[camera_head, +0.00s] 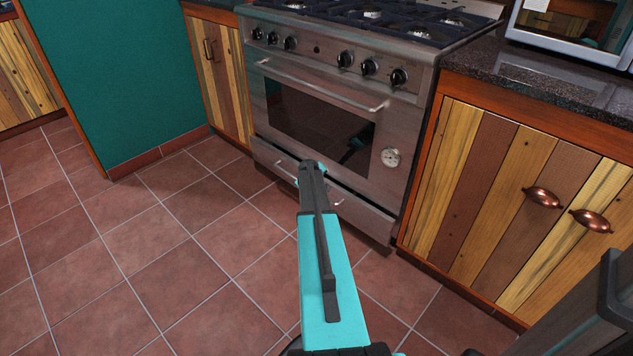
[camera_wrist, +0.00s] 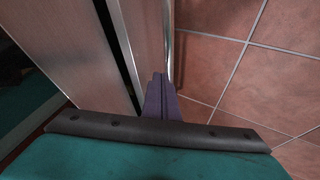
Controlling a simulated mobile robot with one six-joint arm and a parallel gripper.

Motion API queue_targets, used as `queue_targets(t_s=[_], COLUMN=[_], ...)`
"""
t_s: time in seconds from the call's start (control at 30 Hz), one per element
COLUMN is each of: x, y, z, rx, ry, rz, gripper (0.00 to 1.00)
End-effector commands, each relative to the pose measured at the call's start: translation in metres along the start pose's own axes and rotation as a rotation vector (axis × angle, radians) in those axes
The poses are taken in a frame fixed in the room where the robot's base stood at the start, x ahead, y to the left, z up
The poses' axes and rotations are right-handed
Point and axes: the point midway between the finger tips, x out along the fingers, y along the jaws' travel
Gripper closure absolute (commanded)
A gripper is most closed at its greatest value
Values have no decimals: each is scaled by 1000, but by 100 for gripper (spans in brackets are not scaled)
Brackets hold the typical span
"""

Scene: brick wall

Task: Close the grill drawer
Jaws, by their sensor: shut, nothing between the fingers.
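The grill drawer (camera_head: 368,218) is the low metal front under the oven door of the steel stove. It stands slightly open, with a dark gap behind its front, which also shows in the wrist view (camera_wrist: 146,32). Its bar handle (camera_wrist: 170,40) runs along the front; my arm hides the handle's middle in the head view. My gripper (camera_wrist: 160,76) is shut and empty, with its fingertips at the drawer front beside the handle. I cannot tell whether they touch it. In the head view my arm hides the fingers.
The oven door (camera_head: 320,120) above is shut. A striped wooden cabinet (camera_head: 500,190) with copper handles stands right of the stove, and a narrow one (camera_head: 218,70) stands left. A teal wall panel (camera_head: 115,70) is farther left. The tiled floor (camera_head: 150,260) at left is clear.

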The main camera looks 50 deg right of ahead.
Motion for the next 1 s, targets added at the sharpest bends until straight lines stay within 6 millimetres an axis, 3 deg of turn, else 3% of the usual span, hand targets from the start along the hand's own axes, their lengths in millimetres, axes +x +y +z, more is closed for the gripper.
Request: queue_targets(t_s=[0.1,0.7,1.0], x=[-10,-86,-105], y=[-14,-9,-9], z=[1,2,2], rx=[-1,2,3], ry=[1,-1,0], rz=[-1,1,1], gripper=[100,100,100])
